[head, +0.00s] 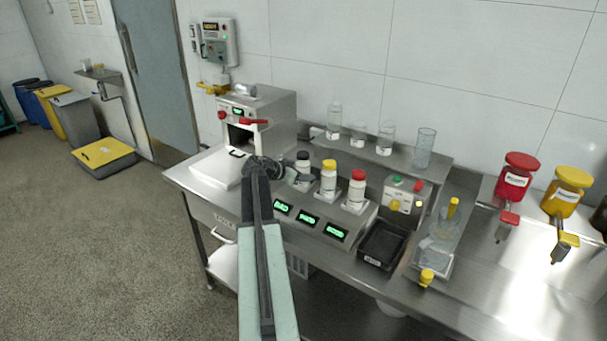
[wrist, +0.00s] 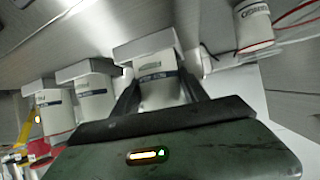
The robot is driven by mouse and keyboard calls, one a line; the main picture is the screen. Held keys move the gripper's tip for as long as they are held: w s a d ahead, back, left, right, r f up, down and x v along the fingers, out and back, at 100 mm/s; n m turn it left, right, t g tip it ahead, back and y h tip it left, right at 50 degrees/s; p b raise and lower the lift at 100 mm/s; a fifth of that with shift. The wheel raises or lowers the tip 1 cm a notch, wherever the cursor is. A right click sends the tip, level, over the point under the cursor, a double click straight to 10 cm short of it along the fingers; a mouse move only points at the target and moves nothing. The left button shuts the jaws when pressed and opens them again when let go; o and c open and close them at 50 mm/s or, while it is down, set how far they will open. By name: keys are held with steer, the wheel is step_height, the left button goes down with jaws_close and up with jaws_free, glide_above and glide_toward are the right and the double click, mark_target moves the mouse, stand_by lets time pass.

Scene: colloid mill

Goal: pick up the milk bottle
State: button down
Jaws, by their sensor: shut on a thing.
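A white bottle with a black cap (head: 303,167) stands at the left end of a row of three on the metal weighing unit. My gripper (head: 296,177) reaches it from the left and is shut on it. In the wrist view, which looks upside down, this white bottle (wrist: 158,92) sits between my two dark fingers, its base at or very close to its grey pan. Its cap is hidden there. Its label is too small to read, so I cannot tell by name that it is the milk bottle.
A yellow-capped bottle (head: 328,180) and a red-capped bottle (head: 356,190) stand close to the right. A shelf behind holds glassware (head: 385,138). A metal machine (head: 255,120) stands at the back left. A black tray (head: 383,243) lies to the right.

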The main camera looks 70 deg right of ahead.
mark_target(298, 165)
steer(key=shift+r, duration=0.15)
step_height(298, 165, up, 3)
steer(key=p, duration=0.3)
steer(key=shift+r+p, duration=0.15)
steer(key=shift+p, duration=0.2)
steer(key=shift+a+r, duration=0.1)
steer(key=shift+a, duration=0.1)
steer(key=w+a+r+p, duration=0.1)
steer(key=w+a, duration=0.1)
steer(key=a, duration=1.3)
steer(key=shift+a, duration=0.25)
steer(key=shift+w+r, duration=0.1)
